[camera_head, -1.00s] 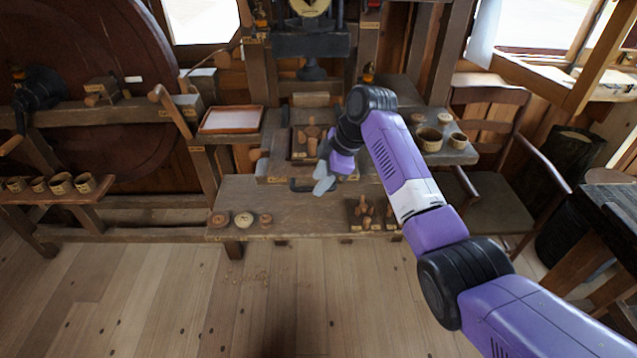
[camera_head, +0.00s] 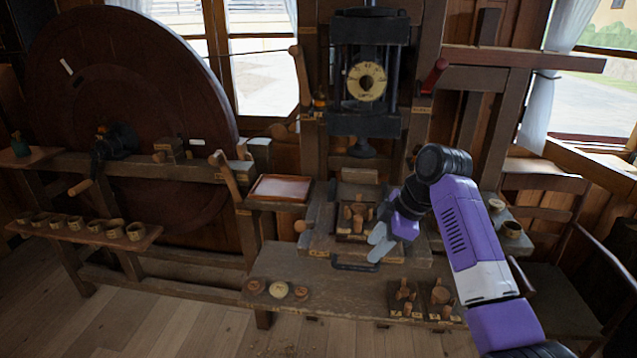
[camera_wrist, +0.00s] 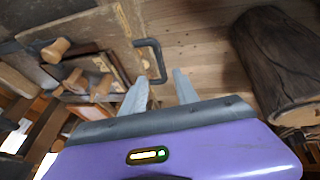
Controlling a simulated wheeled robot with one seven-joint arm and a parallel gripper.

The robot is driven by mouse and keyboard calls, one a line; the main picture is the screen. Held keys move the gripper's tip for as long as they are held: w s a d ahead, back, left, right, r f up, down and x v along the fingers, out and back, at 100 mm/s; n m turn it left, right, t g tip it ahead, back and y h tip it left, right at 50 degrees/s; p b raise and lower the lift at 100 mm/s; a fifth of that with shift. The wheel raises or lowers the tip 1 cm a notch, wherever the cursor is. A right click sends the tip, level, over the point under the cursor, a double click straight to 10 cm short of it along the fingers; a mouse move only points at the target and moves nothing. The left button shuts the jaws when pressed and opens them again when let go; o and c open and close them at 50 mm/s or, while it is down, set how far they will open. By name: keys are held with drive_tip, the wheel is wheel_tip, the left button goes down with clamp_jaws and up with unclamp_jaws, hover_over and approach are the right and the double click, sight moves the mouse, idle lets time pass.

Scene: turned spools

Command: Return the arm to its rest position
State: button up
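My purple arm reaches in from the lower right of the head view, bent at a black joint. My gripper (camera_head: 378,242) hangs in front of the stepped workbench, close to a dark drawer handle (camera_head: 355,265). In the wrist view the two grey fingers of my gripper (camera_wrist: 160,92) stand apart with nothing between them. The same view shows the handle (camera_wrist: 150,60) beyond the fingers. The handle appears apart from the fingers, though the exact distance is hard to tell.
A wooden tray of turned spools (camera_head: 357,215) sits behind my gripper. Round pieces (camera_head: 278,290) and two small spool trays (camera_head: 403,298) stand on the lower bench. A black press (camera_head: 368,80) rises behind. A chair (camera_head: 545,240) is at right. Floor at lower left is clear.

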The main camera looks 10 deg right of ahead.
drive_tip(key=w+d+r+m+t, duration=0.1)
drive_tip(key=w+r+m+t, duration=0.3)
drive_tip(key=w+r+t, duration=0.3)
drive_tip(key=s+f+m+t, duration=0.1)
drive_tip(key=f+m, duration=0.1)
drive_tip(key=s+f+m+t+h, duration=0.1)
drive_tip(key=s+f+m+t, duration=0.1)
drive_tip(key=s+a+f+m+t+h, duration=0.1)
drive_tip(key=s+f+m, duration=0.1)
drive_tip(key=shift+s+f+m+t, duration=0.1)
drive_tip(key=shift+f+m+t, duration=0.2)
drive_tip(key=shift+t, duration=0.1)
drive_tip(key=s+a+f+m+h, duration=0.1)
drive_tip(key=s+f+m, duration=0.1)
drive_tip(key=s, duration=2.5)
drive_tip(key=s+a+f+m, duration=0.2)
drive_tip(key=s+f, duration=0.1)
drive_tip(key=s, duration=2.4)
drive_tip(key=shift+s+a+f+h, duration=0.2)
drive_tip(key=shift+h, duration=0.2)
